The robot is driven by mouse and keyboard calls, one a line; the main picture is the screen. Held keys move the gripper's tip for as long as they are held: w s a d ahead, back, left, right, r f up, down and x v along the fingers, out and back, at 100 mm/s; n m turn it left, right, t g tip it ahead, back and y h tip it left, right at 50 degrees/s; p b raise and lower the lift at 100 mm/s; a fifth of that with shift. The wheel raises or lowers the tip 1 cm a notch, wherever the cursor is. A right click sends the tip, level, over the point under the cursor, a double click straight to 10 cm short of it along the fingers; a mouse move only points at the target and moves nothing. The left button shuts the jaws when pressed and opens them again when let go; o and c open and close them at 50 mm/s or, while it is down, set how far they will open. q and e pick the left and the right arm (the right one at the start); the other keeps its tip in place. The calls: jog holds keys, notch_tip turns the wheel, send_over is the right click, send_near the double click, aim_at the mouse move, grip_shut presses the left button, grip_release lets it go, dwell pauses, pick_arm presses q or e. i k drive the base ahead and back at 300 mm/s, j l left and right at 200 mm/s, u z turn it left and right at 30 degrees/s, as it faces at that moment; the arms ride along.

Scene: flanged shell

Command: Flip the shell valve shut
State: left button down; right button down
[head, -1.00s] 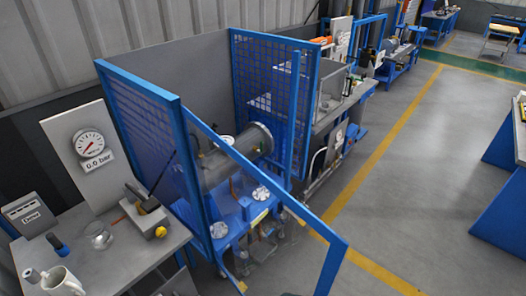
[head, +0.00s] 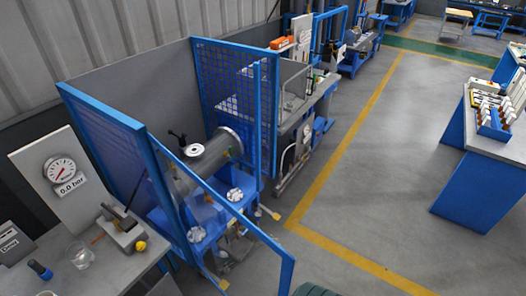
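The grey flanged shell (head: 190,172) lies inside a blue mesh guard. Its round flange (head: 234,139) faces the upper right. A white disc (head: 195,150) sits on top of the shell. A small black fitting (head: 178,140) stands up beside the disc, against the grey panel. It may be the shell valve, but it is too small to tell whether it is open or shut. The guard's blue frame (head: 215,190) crosses in front and hides part of the shell. Neither of my grippers is in view.
A bench at the left holds a gauge board (head: 62,180) reading 0.0 bar, a hand pump (head: 122,230) and a clear beaker (head: 80,257). A blue bench (head: 470,185) with a blue rack (head: 493,122) stands at the right. The grey floor (head: 370,190) between is clear.

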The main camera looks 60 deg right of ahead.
aim_at(231, 156)
jog(key=l+z, duration=0.1)
jog(key=z, duration=0.3)
jog(key=l+z, duration=0.1)
jog(key=z, duration=0.35)
jog(key=l+z, duration=0.15)
jog(key=z, duration=0.25)
jog(key=k, duration=0.05)
